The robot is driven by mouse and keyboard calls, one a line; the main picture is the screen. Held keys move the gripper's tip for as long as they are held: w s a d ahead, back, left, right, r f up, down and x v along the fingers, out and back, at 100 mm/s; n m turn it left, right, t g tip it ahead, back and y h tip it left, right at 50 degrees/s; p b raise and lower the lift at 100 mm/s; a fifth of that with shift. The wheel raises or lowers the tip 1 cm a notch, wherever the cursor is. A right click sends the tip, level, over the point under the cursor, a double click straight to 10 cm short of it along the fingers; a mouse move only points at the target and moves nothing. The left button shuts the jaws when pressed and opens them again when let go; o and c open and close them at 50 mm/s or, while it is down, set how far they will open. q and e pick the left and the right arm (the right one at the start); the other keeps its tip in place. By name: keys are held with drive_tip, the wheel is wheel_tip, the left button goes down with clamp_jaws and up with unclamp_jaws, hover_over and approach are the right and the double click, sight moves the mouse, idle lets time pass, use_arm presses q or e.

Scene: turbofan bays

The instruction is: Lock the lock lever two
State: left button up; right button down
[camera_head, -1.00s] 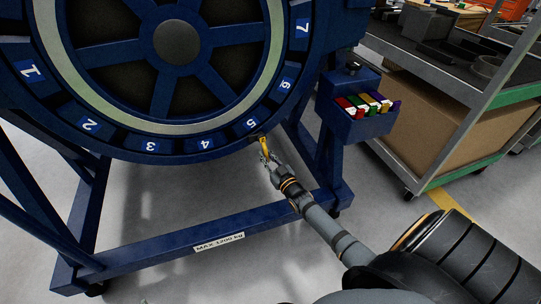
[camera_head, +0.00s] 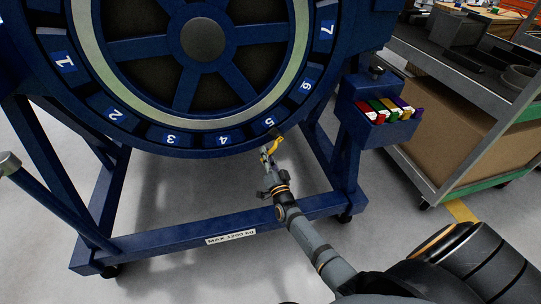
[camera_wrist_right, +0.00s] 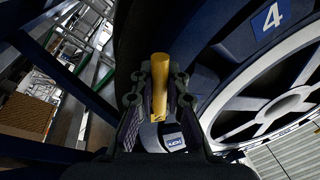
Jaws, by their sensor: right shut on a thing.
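A yellow lever (camera_head: 271,149) hangs from the lower rim of the blue turbofan ring (camera_head: 180,146), just below the label 5 (camera_head: 270,122). My right gripper (camera_head: 266,160) is at the lever's lower end, shut on it. In the right wrist view the yellow lever (camera_wrist_right: 160,88) stands between the two fingers of my right gripper (camera_wrist_right: 160,98), which cover its sides. The label 2 (camera_head: 114,114) is on the ring to the left; I see no yellow lever by it. My left gripper is not in view.
The blue stand's lower crossbar (camera_head: 165,240) runs below my right arm. A blue bin with coloured items (camera_head: 390,132) hangs on the stand's right side. A grey cart (camera_head: 470,80) with a cardboard box (camera_head: 440,140) stands at the right. Floor shows below the ring.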

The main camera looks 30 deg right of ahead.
drive_tip(key=shift+a+m, duration=0.2)
drive_tip(key=shift+m, duration=0.1)
drive_tip(key=shift+r+m, duration=0.15)
drive_tip(key=shift+m, duration=0.15)
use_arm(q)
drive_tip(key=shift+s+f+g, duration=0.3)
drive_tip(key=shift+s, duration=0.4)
use_arm(e)
drive_tip(key=shift+a+r+m, duration=0.15)
drive_tip(key=shift+a+m, duration=0.05)
drive_tip(key=shift+m, duration=0.1)
drive_tip(key=shift+w, duration=0.1)
drive_tip(key=c, duration=1.3)
unclamp_jaws()
drive_tip(key=shift+r, duration=0.1)
drive_tip(key=shift+c, duration=0.2)
drive_tip(key=v, duration=1.2)
